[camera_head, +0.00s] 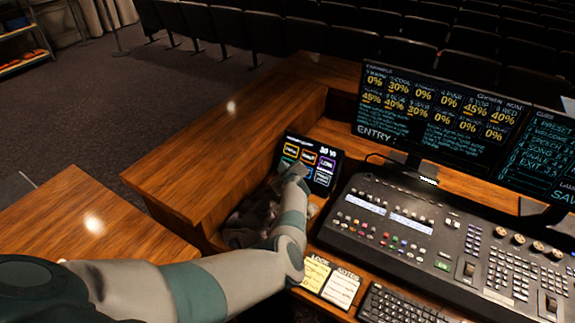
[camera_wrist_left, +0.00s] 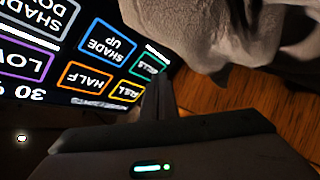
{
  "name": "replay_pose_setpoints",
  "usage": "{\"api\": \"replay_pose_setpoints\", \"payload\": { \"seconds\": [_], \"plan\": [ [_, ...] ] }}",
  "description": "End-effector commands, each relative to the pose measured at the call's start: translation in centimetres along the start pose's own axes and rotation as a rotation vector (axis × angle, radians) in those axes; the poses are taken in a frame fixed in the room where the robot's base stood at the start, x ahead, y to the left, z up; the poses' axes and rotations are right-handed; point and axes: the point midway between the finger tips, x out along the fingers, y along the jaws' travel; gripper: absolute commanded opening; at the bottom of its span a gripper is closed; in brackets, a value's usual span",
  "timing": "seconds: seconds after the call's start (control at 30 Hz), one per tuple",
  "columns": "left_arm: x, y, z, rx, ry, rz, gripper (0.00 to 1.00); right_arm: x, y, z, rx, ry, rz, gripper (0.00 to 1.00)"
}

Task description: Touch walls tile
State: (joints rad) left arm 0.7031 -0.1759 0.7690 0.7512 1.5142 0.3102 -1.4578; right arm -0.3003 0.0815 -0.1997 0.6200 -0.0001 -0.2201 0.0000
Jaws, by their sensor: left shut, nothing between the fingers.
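In the left wrist view the panel appears upside down. There a green-outlined tile (camera_wrist_left: 149,68), whose visible letters look like the end of "WALLS", sits beside a blue SHADE UP tile (camera_wrist_left: 107,42) and a yellow FULL tile (camera_wrist_left: 129,91). My left gripper (camera_head: 297,170) is shut and empty, right in front of the panel's lower left. Its finger (camera_wrist_left: 163,90) partly covers the green tile's edge. I cannot tell whether it touches the glass. My right gripper is out of view.
A grey crumpled object (camera_head: 250,218) lies under my left forearm. Two note sheets (camera_head: 341,288), a keyboard (camera_head: 400,306) and a large mixing console (camera_head: 425,235) fill the desk to the right. A monitor (camera_head: 440,115) stands behind. A raised wooden ledge (camera_head: 215,155) borders the left.

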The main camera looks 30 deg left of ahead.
Motion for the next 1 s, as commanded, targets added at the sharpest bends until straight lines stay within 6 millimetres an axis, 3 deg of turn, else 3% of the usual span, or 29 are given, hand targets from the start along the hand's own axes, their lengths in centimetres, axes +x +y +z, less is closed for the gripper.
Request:
{"api": "replay_pose_setpoints", "payload": {
  "seconds": [1.0],
  "plan": [
    [0.66, 0.25, 0.39, 0.001, 0.000, -0.001, 0.00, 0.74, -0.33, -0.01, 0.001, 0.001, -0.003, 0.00]
  ]
}}
